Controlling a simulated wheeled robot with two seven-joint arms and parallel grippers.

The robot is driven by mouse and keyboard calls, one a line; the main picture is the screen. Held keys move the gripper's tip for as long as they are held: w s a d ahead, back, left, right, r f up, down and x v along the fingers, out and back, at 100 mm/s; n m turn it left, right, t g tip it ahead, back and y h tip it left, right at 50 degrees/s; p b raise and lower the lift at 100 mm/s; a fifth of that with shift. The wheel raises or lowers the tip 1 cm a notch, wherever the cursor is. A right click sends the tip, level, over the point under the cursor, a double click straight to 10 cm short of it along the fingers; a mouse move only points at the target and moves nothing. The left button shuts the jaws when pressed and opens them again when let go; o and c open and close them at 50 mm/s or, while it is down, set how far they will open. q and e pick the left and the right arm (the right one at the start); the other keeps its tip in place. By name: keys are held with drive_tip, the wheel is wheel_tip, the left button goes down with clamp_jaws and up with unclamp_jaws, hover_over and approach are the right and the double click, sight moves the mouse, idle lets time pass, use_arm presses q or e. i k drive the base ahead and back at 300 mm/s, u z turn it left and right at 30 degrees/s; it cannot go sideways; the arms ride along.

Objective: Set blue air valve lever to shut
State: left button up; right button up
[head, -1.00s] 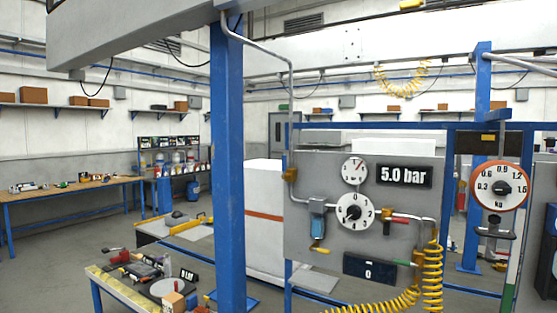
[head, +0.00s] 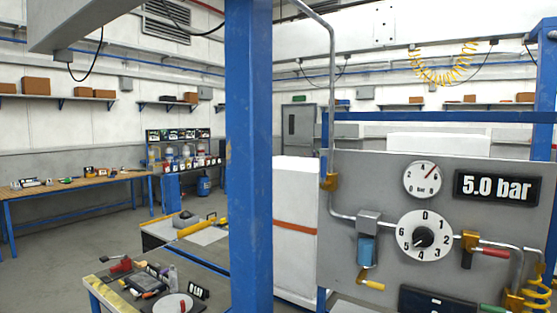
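The grey air panel (head: 345,182) stands at the right. A blue cylindrical body (head: 366,250) hangs under a grey block on its pipe, with a yellow-tipped lever (head: 372,286) slanting down to the right below it. A red-handled lever (head: 495,252) points right from a brass valve (head: 469,240). Part of a green lever (head: 490,308) shows at the bottom edge. No lever with a clearly blue handle is visible. The round gauge (head: 422,180) and the display (head: 497,186) reading 5.0 bar sit above a numbered dial (head: 424,237). Neither gripper is in view.
A thick blue post (head: 248,160) stands upright left of the panel. A yellow coiled hose (head: 538,296) hangs at the lower right. A table with tools (head: 110,302) is at the lower left, and a wooden bench (head: 90,183) stands farther back.

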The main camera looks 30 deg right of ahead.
sight(324, 167)
drive_tip(key=z, duration=0.5)
drive_tip(key=i, duration=1.1)
drive_tip(key=z, duration=0.8)
